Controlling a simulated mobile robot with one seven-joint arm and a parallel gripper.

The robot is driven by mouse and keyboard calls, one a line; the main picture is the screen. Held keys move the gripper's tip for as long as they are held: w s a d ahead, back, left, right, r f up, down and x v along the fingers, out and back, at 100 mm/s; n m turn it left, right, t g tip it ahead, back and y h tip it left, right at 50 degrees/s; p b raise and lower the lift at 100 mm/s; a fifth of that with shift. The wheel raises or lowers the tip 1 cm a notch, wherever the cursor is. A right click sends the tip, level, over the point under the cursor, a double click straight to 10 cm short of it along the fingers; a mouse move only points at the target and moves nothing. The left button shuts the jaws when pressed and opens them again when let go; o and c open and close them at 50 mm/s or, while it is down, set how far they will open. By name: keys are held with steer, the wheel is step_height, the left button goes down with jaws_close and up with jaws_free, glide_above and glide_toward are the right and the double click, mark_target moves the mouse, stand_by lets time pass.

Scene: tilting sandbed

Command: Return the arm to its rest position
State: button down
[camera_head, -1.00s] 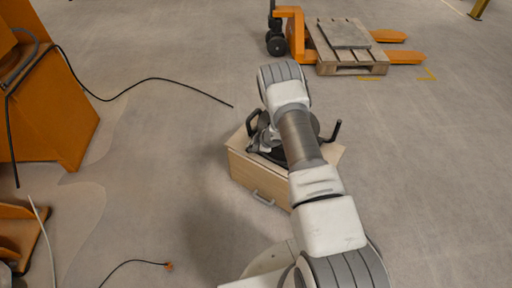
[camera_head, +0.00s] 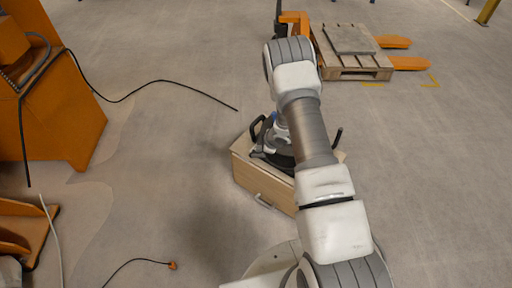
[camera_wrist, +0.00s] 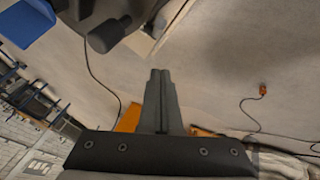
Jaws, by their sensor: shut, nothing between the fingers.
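My arm reaches up and away from the bottom right of the head view, bent at a grey ribbed joint at its top. It covers part of a light wooden box (camera_head: 262,181) on the floor. Dark equipment with black handles (camera_head: 258,128) sits on the box behind the arm. My gripper (camera_wrist: 160,76) shows in the wrist view, its two dark fingers together with nothing between them. In the head view the arm hides the gripper's fingers. A dark rounded handle end (camera_wrist: 108,34) is near the fingers at the upper left of the wrist view.
An orange machine (camera_head: 58,110) stands at left, with black cables (camera_head: 160,80) across the floor. A wooden pallet (camera_head: 350,65) on an orange pallet jack is at the back. The floor at right is clear. A blue object (camera_wrist: 28,22) is at the wrist view's upper left.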

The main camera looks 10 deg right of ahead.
steer(key=shift+v, duration=0.95)
steer(key=shift+s, duration=0.1)
